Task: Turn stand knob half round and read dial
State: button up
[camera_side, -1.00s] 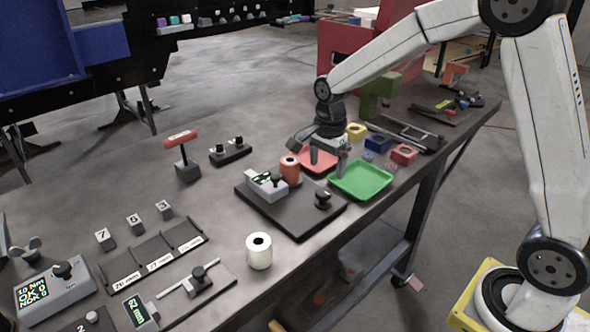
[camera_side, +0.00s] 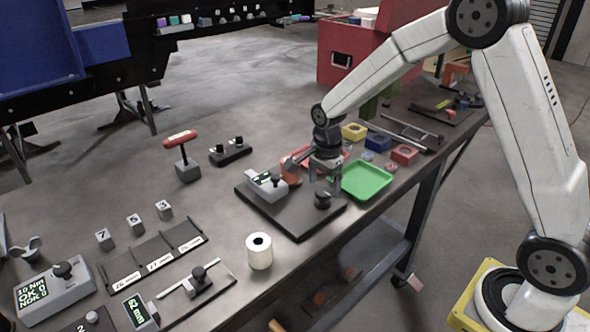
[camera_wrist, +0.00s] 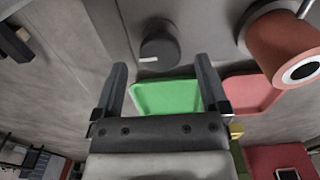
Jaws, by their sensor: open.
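The stand (camera_side: 293,218) is a dark flat plate on the table. It bears a grey dial box (camera_side: 267,186) with a small lit display, too small to read, and a black knob (camera_side: 322,200) near its right corner. In the wrist view the knob (camera_wrist: 159,47) is a dark round cap with a white mark at its edge, just beyond and between the fingertips. My gripper (camera_side: 324,186) is open, empty and pointing down, above and just behind the knob. In the wrist view its two fingers (camera_wrist: 160,75) stand apart, not touching the knob.
An orange cylinder (camera_side: 291,171) stands close behind the dial box, left of my gripper. A green tray (camera_side: 367,181) lies right of the stand, with a red tray (camera_wrist: 250,93) beside it. A white roll (camera_side: 259,251) stands in front of the stand.

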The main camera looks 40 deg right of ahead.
jog(key=shift+f, duration=1)
grip_shut()
